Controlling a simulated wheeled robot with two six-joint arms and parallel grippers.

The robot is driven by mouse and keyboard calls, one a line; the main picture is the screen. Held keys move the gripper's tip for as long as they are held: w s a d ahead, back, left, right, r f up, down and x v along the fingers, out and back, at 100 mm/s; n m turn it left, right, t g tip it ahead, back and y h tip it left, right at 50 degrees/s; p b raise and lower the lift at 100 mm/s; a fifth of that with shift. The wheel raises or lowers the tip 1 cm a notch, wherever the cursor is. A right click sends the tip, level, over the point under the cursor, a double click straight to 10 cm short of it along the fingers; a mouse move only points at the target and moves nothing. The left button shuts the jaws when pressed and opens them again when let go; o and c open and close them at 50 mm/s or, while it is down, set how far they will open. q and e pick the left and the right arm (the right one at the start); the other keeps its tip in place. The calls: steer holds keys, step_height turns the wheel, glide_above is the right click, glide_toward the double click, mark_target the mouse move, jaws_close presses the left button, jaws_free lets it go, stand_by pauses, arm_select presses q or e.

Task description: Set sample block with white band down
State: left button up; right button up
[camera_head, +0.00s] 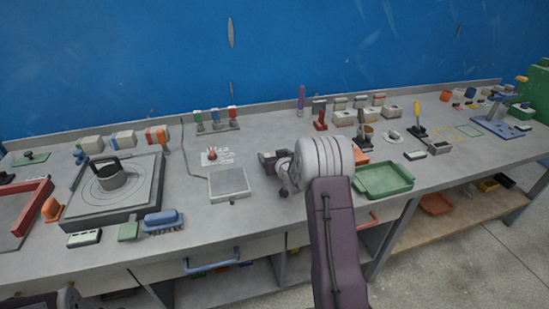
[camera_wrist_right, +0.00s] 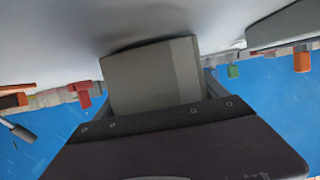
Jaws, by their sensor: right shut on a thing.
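My right gripper (camera_head: 270,162) is over the middle of the bench, just right of a grey square plate (camera_head: 229,184). In the right wrist view it is shut on a grey sample block (camera_wrist_right: 150,76), which sits between the fingers. A slightly different grey strip runs down the block's right side; I cannot tell whether this is the white band. The block's far end is close to a pale grey surface, but I cannot tell whether they touch. In the head view the block is hard to make out beside the gripper.
A green tray (camera_head: 384,181) stands right of my right arm. Several blocks and small tools line the back. Some bench around the square plate is bare.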

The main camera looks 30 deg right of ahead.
steer(key=shift+d+f, duration=0.1)
steer(key=shift+f, duration=0.05)
steer(key=shift+f, duration=0.1)
steer(key=o, duration=1.7)
steer(key=shift+r, duration=0.3)
steer(key=v, duration=1.2)
steer(key=shift+s+f, duration=0.1)
steer(key=shift+f, duration=0.05)
